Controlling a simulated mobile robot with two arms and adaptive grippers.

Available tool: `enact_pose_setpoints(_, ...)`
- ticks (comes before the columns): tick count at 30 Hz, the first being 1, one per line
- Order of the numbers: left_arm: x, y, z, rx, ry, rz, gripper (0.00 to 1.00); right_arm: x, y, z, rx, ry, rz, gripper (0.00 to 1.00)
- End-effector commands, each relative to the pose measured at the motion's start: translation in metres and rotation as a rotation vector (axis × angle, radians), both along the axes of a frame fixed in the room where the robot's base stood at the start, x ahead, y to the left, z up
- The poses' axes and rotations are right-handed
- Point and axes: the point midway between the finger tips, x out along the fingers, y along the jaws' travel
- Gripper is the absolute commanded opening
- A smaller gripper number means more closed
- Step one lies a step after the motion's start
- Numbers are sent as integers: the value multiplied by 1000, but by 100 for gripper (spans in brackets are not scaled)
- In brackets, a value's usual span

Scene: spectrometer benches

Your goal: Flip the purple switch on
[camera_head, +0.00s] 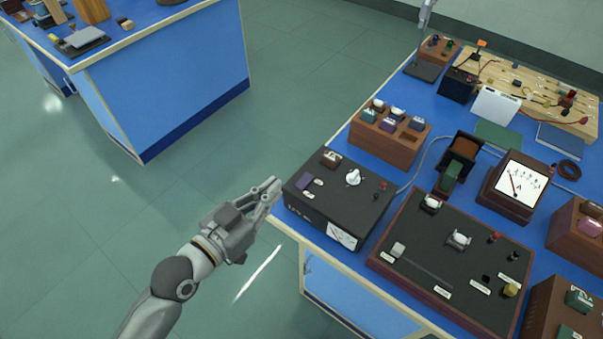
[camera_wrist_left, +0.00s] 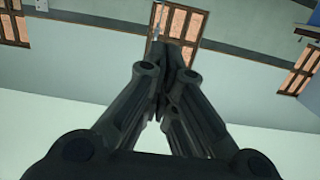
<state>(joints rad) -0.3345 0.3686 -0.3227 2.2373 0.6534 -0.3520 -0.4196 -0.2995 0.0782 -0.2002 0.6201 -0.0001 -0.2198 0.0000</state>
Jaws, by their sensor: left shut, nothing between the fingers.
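The purple switch (camera_head: 305,181) is a small rocker on the top left of a black instrument box (camera_head: 335,213) at the near left corner of the blue bench. I cannot tell its position from here. My left gripper (camera_head: 274,187) is shut and empty, just left of the box and apart from the switch. In the left wrist view its fingertips (camera_wrist_left: 174,50) meet, and neither the box nor the switch shows there. My right gripper is in neither view.
The box also carries a brown block (camera_head: 331,158), a white knob (camera_head: 353,177) and a meter (camera_head: 342,235). A larger black panel (camera_head: 455,262) lies to its right. A wooden block with several switches (camera_head: 388,138) stands behind. Open floor (camera_head: 200,200) lies left.

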Motion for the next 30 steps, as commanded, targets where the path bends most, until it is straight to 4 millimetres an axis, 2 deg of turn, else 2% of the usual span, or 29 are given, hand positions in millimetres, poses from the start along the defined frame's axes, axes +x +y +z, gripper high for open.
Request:
enact_pose_setpoints(8, 12, -8, 0, -3, -1, 2, 0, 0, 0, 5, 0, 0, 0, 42)
enact_pose_setpoints(23, 81, -59, -9, -2, 0, 1, 0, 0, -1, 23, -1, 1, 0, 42)
enact_pose_setpoints(25, 82, -60, -23, 3, 5, -1, 0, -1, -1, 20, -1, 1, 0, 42)
enact_pose_setpoints(30, 84, -61, -43, 2, 2, -1, 0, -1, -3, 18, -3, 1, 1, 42)
